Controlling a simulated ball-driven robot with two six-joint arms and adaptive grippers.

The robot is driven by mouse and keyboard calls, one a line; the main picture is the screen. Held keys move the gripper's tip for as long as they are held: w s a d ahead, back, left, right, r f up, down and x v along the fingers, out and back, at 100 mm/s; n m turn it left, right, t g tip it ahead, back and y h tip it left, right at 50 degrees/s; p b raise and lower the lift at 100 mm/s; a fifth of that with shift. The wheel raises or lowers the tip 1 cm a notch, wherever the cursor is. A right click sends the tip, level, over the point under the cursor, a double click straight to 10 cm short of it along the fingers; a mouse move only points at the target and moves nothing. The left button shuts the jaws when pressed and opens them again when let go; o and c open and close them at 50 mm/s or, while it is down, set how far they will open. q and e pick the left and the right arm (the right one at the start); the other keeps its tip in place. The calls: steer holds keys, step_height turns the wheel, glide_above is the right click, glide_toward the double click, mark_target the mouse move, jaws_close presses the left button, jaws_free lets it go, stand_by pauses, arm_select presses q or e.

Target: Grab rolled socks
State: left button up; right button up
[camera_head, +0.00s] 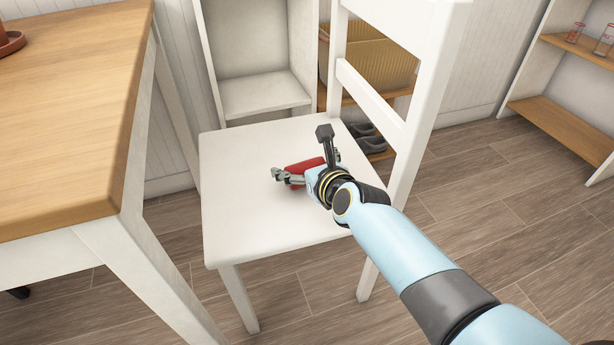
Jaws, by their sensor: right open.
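A red bundle, seemingly the rolled socks (304,165), lies on the white seat of a chair (240,205). My right gripper (305,172) is over the seat right at the socks, with its fingers spread. One finger reaches out to the left at the near side of the socks. The gripper and wrist hide part of the socks, and I cannot tell whether the fingers touch them. My left gripper is out of view.
The chair's white backrest (415,125) rises just right of my right wrist. A wooden table (75,110) stands at left with a terracotta item on it. Behind the chair are a white shelf (262,95), a woven basket (375,62) and grey shoes (368,138). Floor at right is clear.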

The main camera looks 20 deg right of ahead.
steer(key=c, duration=0.9)
steer(key=shift+c, duration=0.2)
steer(key=shift+r, duration=0.2)
